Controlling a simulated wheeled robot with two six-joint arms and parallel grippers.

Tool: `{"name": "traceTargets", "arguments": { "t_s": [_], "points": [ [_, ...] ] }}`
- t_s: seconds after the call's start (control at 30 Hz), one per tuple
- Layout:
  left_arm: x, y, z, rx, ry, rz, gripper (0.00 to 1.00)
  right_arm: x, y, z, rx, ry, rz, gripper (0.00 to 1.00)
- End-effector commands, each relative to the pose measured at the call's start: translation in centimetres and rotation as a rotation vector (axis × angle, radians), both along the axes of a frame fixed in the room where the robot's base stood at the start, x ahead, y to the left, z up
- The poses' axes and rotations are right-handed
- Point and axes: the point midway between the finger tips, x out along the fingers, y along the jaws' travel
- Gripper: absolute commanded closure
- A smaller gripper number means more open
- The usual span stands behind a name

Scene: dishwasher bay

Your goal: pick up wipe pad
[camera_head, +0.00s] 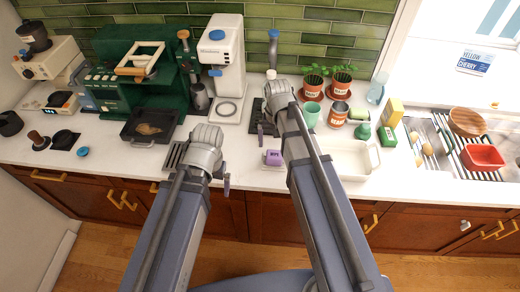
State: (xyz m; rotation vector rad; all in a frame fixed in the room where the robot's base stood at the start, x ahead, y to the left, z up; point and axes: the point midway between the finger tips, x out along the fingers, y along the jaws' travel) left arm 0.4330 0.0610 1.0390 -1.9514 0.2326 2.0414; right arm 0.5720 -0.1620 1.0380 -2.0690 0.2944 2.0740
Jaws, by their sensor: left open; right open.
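A small purple block with white lettering, which looks like the wipe pad (273,158), lies on the white counter between my two arms. My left gripper (207,138) is at the end of the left arm, over the counter to the left of the purple block. My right gripper (277,94) is further back, above and behind the block. Both grippers are open and apart from the block. Their fingertips are mostly hidden by my own wrists.
A white coffee machine (217,62) and a green espresso machine (142,85) stand at the back left. Potted plants (340,84), a green cup (311,113), a white tray (345,160) and a yellow box (391,112) are right of my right arm.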

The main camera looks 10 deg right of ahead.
Motion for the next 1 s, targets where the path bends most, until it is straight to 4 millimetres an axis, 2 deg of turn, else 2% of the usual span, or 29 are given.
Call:
{"name": "traceTargets", "arguments": {
  "t_s": [0.17, 0.4, 0.67, 1.0],
  "points": [
    [0.0, 0.0, -0.5, 0.000, 0.000, 0.000, 0.00, 0.0, 0.0, -0.5, 0.000, 0.000, 0.000, 0.00],
    [0.0, 0.0, -2.7, 0.000, 0.000, 0.001, 0.00, 0.0, 0.0, -2.7, 0.000, 0.000, 0.000, 0.00],
    [0.0, 0.0, -2.9, 0.000, 0.000, 0.001, 0.00, 0.0, 0.0, -2.9, 0.000, 0.000, 0.001, 0.00],
    [0.0, 0.0, -6.5, 0.000, 0.000, 0.002, 0.00, 0.4, -0.2, -6.5, 0.000, 0.000, 0.000, 0.00]
  ]
}}
